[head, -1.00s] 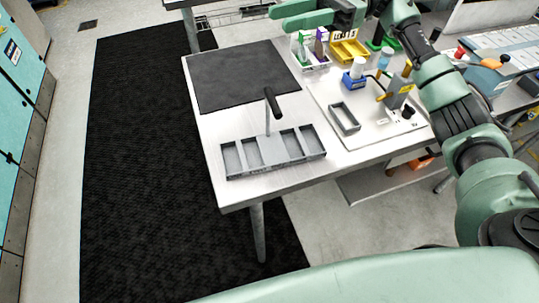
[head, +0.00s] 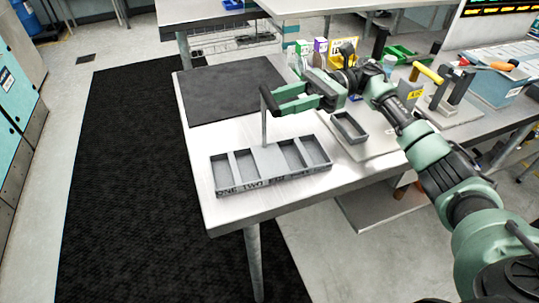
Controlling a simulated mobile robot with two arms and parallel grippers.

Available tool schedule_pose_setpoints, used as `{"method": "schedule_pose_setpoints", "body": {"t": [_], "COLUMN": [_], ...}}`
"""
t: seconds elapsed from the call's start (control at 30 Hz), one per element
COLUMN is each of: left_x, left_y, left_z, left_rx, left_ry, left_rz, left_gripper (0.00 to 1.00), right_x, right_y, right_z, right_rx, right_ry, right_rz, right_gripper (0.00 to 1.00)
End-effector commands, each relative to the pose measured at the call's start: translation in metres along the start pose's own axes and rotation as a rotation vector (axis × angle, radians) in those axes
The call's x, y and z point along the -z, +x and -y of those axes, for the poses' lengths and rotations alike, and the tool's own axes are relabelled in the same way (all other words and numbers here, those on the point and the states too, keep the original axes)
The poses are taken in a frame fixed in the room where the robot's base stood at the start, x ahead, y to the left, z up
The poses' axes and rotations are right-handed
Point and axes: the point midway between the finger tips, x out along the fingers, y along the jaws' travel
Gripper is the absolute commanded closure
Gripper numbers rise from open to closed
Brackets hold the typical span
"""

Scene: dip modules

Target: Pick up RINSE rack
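A grey rack (head: 222,180) with several open compartments stands on the near part of the white table. Lettering runs along its front wall; I can read "ONE" and "TWO", but the rest is too small to tell. My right gripper (head: 282,101) reaches in from the right at handle height. Its two green fingers are apart, with their tips at the handle. I cannot tell whether they touch it. The rack rests on the table. My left gripper is out of view.
A small grey frame-like tray (head: 349,127) sits on a pale board right of the rack. A dark mat (head: 222,92) covers the table's far left. The table's left front is clear.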

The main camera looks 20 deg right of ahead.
Motion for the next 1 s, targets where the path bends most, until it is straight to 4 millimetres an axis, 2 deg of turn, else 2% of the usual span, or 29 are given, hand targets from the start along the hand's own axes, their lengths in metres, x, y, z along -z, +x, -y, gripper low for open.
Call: {"method": "schedule_pose_setpoints", "body": {"t": [0.07,0.13,0.37,0.63,0.93,0.97,1.0], "left_x": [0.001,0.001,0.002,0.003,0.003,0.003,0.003], "left_y": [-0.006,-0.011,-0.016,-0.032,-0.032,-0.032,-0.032], "left_z": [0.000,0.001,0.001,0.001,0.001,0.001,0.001], "left_rx": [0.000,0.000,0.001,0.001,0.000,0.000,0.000], "left_ry": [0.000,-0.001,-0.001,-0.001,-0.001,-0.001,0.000], "left_rz": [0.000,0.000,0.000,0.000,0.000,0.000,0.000], "left_gripper": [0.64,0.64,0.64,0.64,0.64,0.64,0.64], "right_x": [0.010,0.007,0.008,0.007,0.010,0.010,0.010], "right_y": [0.003,0.015,0.031,0.069,0.076,0.075,0.075], "right_z": [-0.001,-0.001,-0.001,-0.001,-0.001,-0.001,-0.001], "right_rx": [-0.003,-0.005,-0.002,-0.003,-0.001,-0.001,-0.001], "right_ry": [0.002,0.000,0.000,0.000,0.000,0.000,0.000], "right_rz": [0.000,-0.001,-0.001,0.000,-0.001,-0.001,-0.001], "right_gripper": [0.64,0.64,0.64,0.64,0.64,0.67,0.78]}}
